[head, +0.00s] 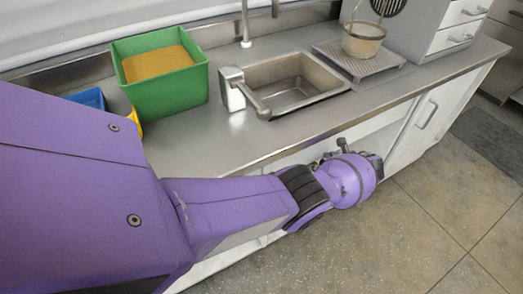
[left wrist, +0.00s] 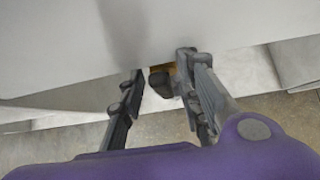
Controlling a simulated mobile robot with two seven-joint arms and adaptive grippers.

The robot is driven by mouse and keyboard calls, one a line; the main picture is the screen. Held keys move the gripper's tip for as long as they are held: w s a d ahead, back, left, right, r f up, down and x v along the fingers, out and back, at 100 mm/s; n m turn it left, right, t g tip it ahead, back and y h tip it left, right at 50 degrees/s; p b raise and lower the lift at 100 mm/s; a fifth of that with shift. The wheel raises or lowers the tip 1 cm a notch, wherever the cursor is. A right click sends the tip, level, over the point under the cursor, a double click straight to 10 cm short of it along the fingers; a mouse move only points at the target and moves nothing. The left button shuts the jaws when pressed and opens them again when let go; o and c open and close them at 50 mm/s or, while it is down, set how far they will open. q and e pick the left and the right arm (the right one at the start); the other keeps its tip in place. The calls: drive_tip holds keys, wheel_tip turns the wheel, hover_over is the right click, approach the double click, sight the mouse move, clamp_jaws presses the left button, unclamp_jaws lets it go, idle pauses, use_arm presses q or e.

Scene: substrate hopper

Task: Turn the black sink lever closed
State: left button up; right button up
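A small black piece, which looks like the sink lever (left wrist: 160,83), shows in the left wrist view, with a brownish bit behind it, against a pale surface. My left gripper (left wrist: 157,92) is open, with one finger on each side of this piece; I cannot tell if either finger touches it. In the head view my left arm reaches along the counter's front to the cabinet below the sink (head: 290,82); its wrist hides most of the gripper. My right gripper is not in view.
A green bin (head: 165,100) with yellowish contents stands on the steel counter (head: 225,135), beside a blue container (head: 88,98). A pot (head: 362,40) sits on a tray. The floor (head: 425,210) in front is clear.

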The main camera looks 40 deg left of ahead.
use_arm(q)
drive_tip(key=shift+w+d+r, duration=0.1)
drive_tip(key=shift+d+r, duration=0.05)
drive_tip(key=shift+d, duration=0.05)
drive_tip(key=v, duration=1.2)
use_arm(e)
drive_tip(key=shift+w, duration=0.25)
use_arm(q)
drive_tip(key=shift+a, duration=0.1)
